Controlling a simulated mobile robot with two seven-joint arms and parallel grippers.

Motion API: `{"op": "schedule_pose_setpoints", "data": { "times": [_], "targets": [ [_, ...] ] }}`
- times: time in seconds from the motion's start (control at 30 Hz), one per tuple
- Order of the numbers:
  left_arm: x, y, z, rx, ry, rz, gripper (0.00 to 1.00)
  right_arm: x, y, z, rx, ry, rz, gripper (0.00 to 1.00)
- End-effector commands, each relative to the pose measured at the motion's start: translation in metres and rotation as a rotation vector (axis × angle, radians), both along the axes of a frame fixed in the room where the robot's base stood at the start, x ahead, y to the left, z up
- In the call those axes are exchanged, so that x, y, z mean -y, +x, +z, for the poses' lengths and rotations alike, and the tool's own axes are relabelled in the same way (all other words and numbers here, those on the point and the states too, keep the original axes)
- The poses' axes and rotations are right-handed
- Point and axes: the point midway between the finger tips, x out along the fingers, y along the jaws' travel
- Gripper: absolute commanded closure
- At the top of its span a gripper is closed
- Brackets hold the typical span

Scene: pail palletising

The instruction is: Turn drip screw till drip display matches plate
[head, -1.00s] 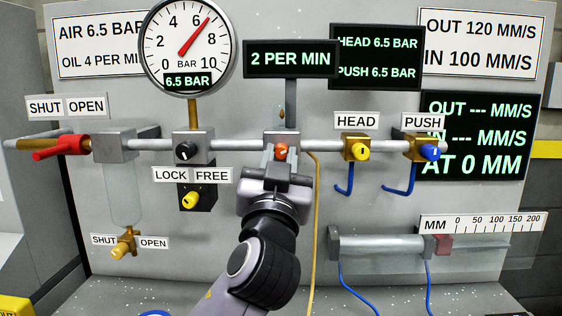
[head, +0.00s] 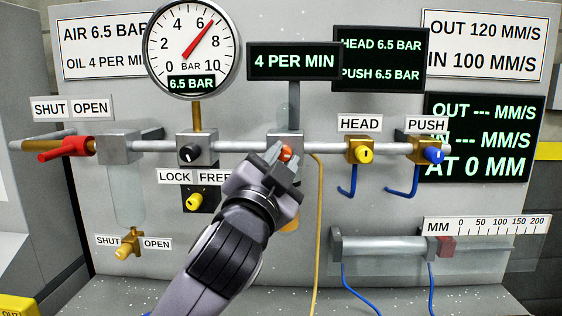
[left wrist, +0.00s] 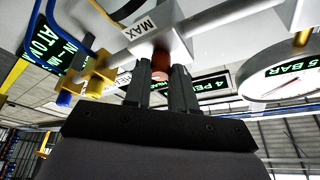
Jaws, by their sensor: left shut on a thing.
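The orange-red drip screw (head: 286,153) sits on the front of the grey lubricator block (head: 285,140) in the middle of the pipe. My left gripper (head: 279,156) is shut on the drip screw and tilted. In the left wrist view the screw (left wrist: 160,66) shows between the fingertips (left wrist: 161,76), partly hidden by them. The drip display (head: 293,62) reads 4 PER MIN. The plate (head: 105,45) at the upper left reads AIR 6.5 BAR and OIL 4 PER MIN, its right edge hidden by the gauge. My right gripper is in no view.
The round gauge (head: 193,45) reads 6.5 BAR. A black knob (head: 189,154) and a yellow LOCK/FREE knob (head: 194,202) are left of my gripper. Yellow HEAD (head: 365,155) and blue PUSH (head: 433,156) knobs are to the right. A yellow hose (head: 319,220) hangs close by.

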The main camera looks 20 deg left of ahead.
Motion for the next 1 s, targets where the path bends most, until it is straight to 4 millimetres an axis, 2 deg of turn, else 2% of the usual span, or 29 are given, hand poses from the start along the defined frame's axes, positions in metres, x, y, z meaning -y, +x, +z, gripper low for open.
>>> {"op": "schedule_pose_setpoints", "data": {
  "times": [0.4, 0.43, 0.5, 0.83, 1.0],
  "targets": [
    [0.0, 0.0, -0.002, -0.008, 0.006, 0.001, 1.0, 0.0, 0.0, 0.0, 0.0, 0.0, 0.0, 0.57],
    [0.0, 0.0, -0.002, -0.008, 0.006, 0.001, 0.65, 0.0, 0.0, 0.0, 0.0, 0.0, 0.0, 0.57],
    [0.0, 0.0, -0.002, -0.007, 0.006, 0.002, 0.49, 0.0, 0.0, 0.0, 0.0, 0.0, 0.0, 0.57],
    [0.0, -0.002, -0.002, -0.004, 0.005, 0.001, 0.49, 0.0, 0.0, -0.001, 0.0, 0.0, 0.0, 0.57],
    [0.001, -0.018, -0.008, -0.003, 0.004, -0.002, 0.49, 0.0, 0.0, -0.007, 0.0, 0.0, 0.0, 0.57]
  ]
}}
